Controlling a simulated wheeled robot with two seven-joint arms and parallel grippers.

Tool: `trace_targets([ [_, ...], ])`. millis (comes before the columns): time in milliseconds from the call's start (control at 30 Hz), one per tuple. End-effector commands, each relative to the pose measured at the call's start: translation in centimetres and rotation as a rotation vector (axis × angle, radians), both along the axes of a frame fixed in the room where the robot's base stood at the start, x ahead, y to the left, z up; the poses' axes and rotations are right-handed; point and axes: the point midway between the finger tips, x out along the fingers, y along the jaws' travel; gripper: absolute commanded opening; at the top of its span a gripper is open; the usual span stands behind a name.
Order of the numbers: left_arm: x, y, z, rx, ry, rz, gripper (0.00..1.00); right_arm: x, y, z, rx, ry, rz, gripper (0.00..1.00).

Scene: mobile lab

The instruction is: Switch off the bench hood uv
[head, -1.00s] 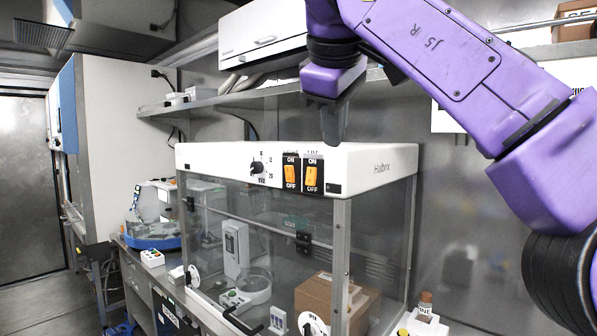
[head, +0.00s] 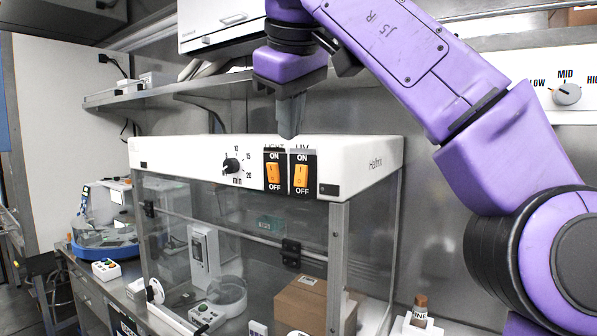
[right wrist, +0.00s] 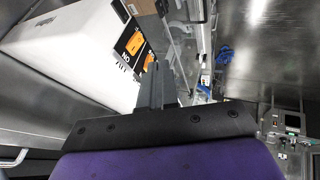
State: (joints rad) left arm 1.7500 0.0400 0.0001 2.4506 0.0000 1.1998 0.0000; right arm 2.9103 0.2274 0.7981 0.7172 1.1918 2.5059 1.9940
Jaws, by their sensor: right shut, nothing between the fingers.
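The bench hood (head: 215,152) is a clear-walled box with a white top panel. Its front carries two black plates with orange rockers, ON above and OFF below. The right one is the UV switch (head: 301,175); the left one is the light switch (head: 273,173). I cannot tell which way the rockers are tipped. My right gripper (head: 289,134) is shut and empty, fingers pointing down, above the two switches at the panel's upper edge. Its fingertips hide part of the labels. In the right wrist view the fingers (right wrist: 157,86) are beside an orange rocker (right wrist: 135,43). My left gripper is out of view.
A timer dial (head: 231,166) sits left of the switches. A shelf (head: 165,90) and a white cabinet (head: 215,25) are above and behind the hood. A cardboard box (head: 306,303) stands inside it.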

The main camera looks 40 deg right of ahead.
Motion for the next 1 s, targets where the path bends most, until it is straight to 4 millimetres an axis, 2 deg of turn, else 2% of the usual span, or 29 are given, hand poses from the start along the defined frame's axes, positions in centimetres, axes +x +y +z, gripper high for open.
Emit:
trace_targets([
  [267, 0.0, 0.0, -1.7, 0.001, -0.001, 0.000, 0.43, 2.2, -1.4, -4.3, 0.002, 0.005, 0.001, 0.00],
  [500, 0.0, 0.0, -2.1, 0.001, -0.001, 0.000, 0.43, 4.7, -2.8, -8.4, 0.001, 0.004, -0.001, 0.00],
  [600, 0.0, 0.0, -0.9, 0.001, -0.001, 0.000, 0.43, 5.4, -4.4, -8.2, 0.003, 0.003, -0.003, 0.00],
  [733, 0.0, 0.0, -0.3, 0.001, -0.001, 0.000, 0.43, 6.0, -5.8, -8.6, 0.002, 0.002, -0.004, 0.00],
  [1000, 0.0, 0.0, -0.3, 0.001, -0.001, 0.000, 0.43, 6.2, -6.4, -9.0, 0.000, 0.001, -0.004, 0.00],
])
